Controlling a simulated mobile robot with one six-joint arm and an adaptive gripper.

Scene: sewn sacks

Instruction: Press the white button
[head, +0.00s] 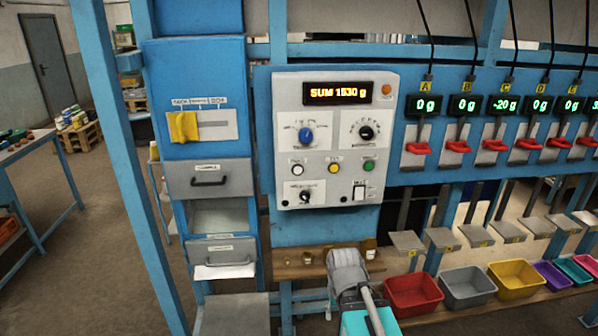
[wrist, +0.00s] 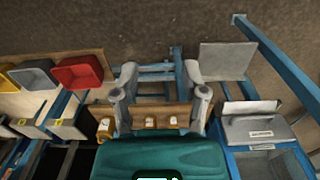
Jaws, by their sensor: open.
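The white button (head: 297,170) is a small round cap on the light grey control panel (head: 330,235) in the head view. It is the left one of a row, with a yellow button (head: 334,169) and a green button (head: 369,166) to its right. My gripper (head: 347,262) is below the panel, apart from the button, in front of a wooden shelf. In the wrist view my gripper (wrist: 160,82) has its two grey fingers spread wide with nothing held between them. The white button does not show in the wrist view.
A red bin (head: 414,294) and other coloured bins are to the right. A blue cabinet with drawers (head: 210,180) is left of the panel. Knobs surround the button row.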

